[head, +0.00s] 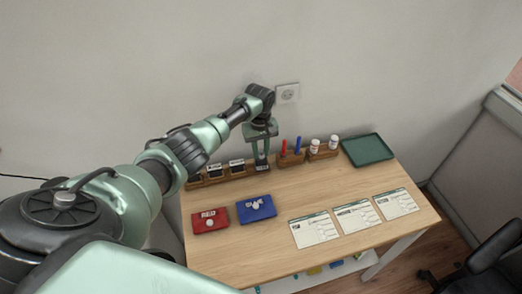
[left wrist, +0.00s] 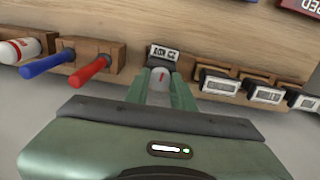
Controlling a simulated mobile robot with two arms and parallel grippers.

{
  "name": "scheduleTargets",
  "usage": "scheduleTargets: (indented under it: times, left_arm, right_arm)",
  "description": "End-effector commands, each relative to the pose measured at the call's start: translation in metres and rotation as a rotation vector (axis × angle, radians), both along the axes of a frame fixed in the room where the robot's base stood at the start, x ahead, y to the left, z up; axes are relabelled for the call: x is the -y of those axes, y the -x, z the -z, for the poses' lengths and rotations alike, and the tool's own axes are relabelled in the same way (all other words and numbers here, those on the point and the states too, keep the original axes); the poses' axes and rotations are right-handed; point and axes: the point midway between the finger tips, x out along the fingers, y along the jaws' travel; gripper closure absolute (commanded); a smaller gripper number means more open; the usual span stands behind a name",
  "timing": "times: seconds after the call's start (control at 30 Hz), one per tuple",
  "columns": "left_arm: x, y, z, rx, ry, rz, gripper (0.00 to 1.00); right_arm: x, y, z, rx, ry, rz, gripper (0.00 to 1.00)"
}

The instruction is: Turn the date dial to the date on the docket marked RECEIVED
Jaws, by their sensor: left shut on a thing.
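My left gripper (head: 262,163) reaches down at the back of the table. In the left wrist view its fingers (left wrist: 160,88) are shut on a small grey dial knob (left wrist: 160,76) with a red mark. A date window (left wrist: 163,54) sits just beyond the knob and appears upside down; its characters are too blurred to read surely. Three dockets lie at the front right: a left one (head: 314,230), a middle one (head: 357,216) and a right one (head: 396,202). Their print is too small to read, so I cannot tell which is marked RECEIVED. My right gripper is out of view.
Several stamps (head: 215,171) stand in a wooden rack left of my gripper. Red (head: 284,146) and blue (head: 298,145) pens and white bottles (head: 315,146) stand right of it. A red pad (head: 211,220), blue pad (head: 256,208) and green tray (head: 368,150) lie on the table.

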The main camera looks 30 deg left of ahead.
Motion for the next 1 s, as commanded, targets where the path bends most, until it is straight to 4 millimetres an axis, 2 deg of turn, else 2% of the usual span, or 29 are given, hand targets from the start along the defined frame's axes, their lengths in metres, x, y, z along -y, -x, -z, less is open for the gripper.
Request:
scheduleTargets:
  times: [0.5, 1.0]
  left_arm:
    - [0.0001, -0.0007, -0.0006, 0.001, 0.002, 0.436, 1.00]
    - [0.0004, -0.0011, -0.0006, 0.002, 0.001, 0.659, 1.00]
  right_arm:
    - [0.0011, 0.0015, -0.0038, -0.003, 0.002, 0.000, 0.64]
    - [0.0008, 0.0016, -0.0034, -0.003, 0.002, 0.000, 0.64]
